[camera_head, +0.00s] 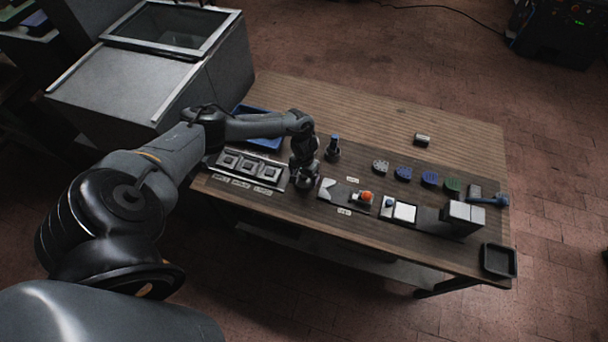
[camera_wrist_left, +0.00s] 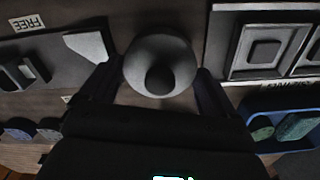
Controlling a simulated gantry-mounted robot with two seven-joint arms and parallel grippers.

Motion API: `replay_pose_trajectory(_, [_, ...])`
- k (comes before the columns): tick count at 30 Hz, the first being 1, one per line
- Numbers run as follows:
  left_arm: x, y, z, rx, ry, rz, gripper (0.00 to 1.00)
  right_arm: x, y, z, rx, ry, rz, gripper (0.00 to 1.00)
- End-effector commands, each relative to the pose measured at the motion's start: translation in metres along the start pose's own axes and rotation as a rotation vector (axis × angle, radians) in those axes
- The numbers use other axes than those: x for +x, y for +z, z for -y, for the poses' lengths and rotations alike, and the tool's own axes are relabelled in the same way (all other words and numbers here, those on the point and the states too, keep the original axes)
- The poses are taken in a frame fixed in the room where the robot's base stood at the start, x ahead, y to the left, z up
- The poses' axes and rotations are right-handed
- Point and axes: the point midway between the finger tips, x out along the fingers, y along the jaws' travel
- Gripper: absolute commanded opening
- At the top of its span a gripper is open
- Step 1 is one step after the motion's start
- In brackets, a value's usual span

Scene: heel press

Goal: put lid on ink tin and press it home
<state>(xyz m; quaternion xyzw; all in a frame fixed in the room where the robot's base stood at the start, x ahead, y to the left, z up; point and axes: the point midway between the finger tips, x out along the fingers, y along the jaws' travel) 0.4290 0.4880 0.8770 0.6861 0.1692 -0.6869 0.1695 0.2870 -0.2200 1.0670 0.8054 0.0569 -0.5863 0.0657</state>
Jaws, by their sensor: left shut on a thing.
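My left gripper (camera_head: 303,178) is over the front middle of the table, pointing down. In the left wrist view my left gripper (camera_wrist_left: 157,88) is shut on a grey round thing (camera_wrist_left: 145,55) with a dark round middle. I cannot tell whether this is the lid, the tin or a tool. It sits between the square-frame plate and the light wedge-shaped plate. I cannot make out an ink tin or lid for certain in either view. My right gripper is not in view.
A plate with three square frames (camera_head: 233,173) lies left of the gripper, with a blue tray (camera_head: 274,145) behind. A blue-topped upright item (camera_head: 333,148), an orange knob (camera_head: 367,196), a white pad (camera_head: 404,212), a grey block (camera_head: 463,218) and a black tray (camera_head: 499,272) stand rightward. The back is mostly clear.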

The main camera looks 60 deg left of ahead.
Motion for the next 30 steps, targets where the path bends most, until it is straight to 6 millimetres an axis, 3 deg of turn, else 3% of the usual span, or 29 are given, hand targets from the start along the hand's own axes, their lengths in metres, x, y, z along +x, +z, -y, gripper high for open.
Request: replay_pose_trajectory(30, [0.0022, 0.0005, 0.0008, 0.000, -0.002, 0.000, 0.73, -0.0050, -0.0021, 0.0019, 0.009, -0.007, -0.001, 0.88])
